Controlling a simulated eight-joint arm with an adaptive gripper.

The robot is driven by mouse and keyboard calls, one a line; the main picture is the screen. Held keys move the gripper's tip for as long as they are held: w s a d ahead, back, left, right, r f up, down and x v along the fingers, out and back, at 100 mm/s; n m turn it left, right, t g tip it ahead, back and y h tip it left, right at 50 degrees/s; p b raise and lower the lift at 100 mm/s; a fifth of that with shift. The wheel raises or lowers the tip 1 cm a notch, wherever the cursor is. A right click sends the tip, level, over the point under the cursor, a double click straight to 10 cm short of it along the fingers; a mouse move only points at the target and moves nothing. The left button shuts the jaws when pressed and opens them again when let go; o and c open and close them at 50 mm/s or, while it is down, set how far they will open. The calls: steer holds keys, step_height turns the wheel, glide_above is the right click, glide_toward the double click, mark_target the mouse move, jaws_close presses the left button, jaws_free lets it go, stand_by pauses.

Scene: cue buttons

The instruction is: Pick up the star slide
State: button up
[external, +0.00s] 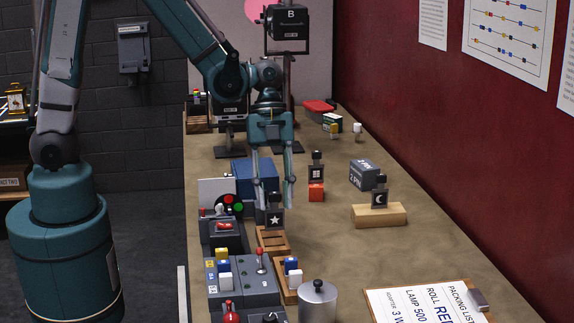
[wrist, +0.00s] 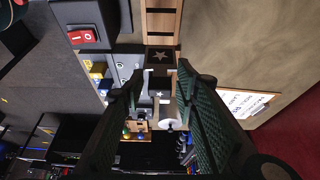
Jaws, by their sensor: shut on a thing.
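The star slide (external: 275,220) is a small dark plate with a pale star and a dark tab on top.
A moon slide (external: 380,199) stands in a wooden block (external: 379,216), and another slide (external: 317,172) in a red block. A switch panel (external: 242,287) and red rocker switch (external: 224,226) are close left of the rack. A metal canister (external: 318,304) is in front. The table's middle right is clear.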

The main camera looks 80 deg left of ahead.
steer(key=shift+r, duration=1.4)
